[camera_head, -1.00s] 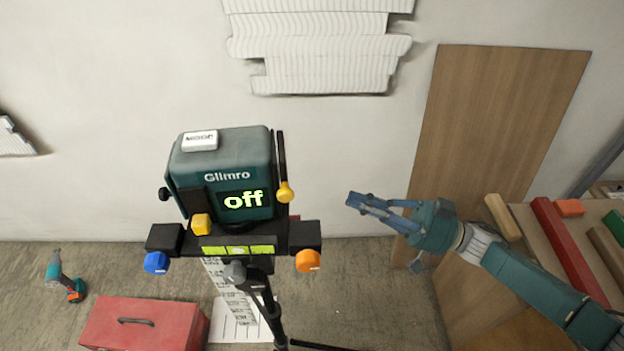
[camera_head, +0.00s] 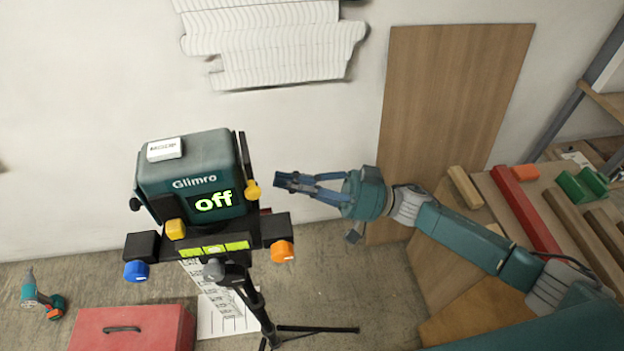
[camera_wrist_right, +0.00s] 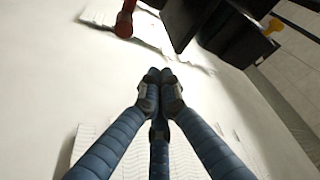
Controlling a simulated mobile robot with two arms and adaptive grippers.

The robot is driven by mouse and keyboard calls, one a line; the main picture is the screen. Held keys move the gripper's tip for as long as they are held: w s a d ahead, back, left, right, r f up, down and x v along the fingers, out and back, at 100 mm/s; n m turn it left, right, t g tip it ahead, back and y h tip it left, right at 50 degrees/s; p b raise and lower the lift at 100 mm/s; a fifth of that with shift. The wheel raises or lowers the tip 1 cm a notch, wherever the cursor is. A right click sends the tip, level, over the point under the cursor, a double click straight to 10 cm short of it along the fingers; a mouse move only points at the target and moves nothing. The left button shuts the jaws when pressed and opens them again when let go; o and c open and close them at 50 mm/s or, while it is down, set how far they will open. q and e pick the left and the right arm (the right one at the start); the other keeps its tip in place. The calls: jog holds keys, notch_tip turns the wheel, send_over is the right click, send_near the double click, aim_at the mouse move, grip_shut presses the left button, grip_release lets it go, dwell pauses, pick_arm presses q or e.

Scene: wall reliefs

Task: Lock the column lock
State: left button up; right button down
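A dark green Glimro device (camera_head: 187,178) with a lit "off" display stands on a black tripod head (camera_head: 265,232). The head and device carry yellow, blue and orange knobs: a yellow knob (camera_head: 252,189), a blue knob (camera_head: 136,270) and an orange knob (camera_head: 282,251). A grey knob (camera_head: 213,270) sits below, by the tripod column (camera_head: 245,291). No label shows which part is the column lock. In the right wrist view a red knob (camera_wrist_right: 124,22) is at the top left. My right gripper (camera_head: 284,181) is right of the device, apart from it, fingertips together and empty. My left gripper is out of view.
A red toolbox (camera_head: 135,330) and a drill (camera_head: 40,300) are on the floor at lower left. A tripod leg (camera_head: 320,329) extends right. A wooden panel (camera_head: 450,90) leans on the wall. A bench (camera_head: 530,195) with coloured blocks stands right, near my right arm.

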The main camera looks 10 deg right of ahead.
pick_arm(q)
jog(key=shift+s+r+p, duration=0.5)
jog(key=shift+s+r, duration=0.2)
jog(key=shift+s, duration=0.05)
pick_arm(e)
jog(key=f, duration=0.1)
jog(key=s+a+f, duration=0.1)
jog(key=f, duration=0.1)
jog(key=shift+s+a, duration=0.4)
